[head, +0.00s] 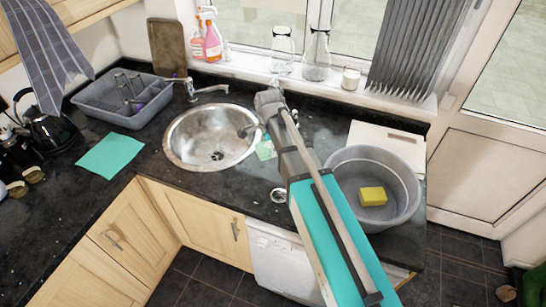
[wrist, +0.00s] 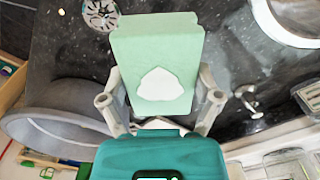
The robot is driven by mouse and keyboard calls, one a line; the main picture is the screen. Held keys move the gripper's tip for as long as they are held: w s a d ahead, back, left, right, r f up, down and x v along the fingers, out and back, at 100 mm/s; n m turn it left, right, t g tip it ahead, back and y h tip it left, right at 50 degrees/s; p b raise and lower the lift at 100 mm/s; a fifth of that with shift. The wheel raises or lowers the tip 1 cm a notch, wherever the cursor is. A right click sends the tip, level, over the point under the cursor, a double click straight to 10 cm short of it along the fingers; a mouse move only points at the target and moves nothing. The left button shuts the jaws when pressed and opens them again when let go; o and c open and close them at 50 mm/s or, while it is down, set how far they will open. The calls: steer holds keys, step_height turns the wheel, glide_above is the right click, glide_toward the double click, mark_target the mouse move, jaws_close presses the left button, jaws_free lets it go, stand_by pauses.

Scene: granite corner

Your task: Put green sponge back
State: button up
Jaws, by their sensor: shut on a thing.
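The green sponge (wrist: 160,45) is pale green with a white patch on its face. In the wrist view it lies between the two fingers of my gripper (wrist: 160,98), which is shut on it. In the head view a corner of the sponge (head: 265,151) shows beside the sink's right rim, partly hidden by my arm. Dark counter shows around the sponge in the wrist view; the gap beneath it is hard to judge.
A round metal sink (head: 205,140) is left of my arm. A grey basin (head: 402,212) with a yellow sponge (head: 372,196) stands right of it. A grey dish rack (head: 105,100) and a teal cloth (head: 110,153) are further left. Glass vessels (head: 316,62) stand on the sill behind.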

steer(key=s, duration=0.3)
steer(key=shift+s+d+f, duration=0.15)
steer(key=shift+s+d, duration=0.05)
steer(key=shift+w, duration=0.1)
steer(key=w+f+b, duration=0.3)
steer(key=w, duration=0.1)
steer(key=w+f+b, duration=0.2)
steer(key=w, duration=0.2)
steer(key=w+f+b, duration=0.3)
steer(key=w, duration=0.1)
steer(key=shift+w+d+f+b, duration=0.25)
steer(key=shift+d+f+b, duration=0.05)
steer(key=shift+d+b, duration=0.05)
steer(key=shift+w+f, duration=0.25)
steer(key=shift+b, duration=0.3)
steer(key=shift+w+f+b, duration=0.5)
steer(key=shift+f+b, duration=0.2)
steer(key=shift+f, duration=0.05)
steer(key=shift+s+f+b, duration=0.1)
steer(key=shift+f+b, duration=1.15)
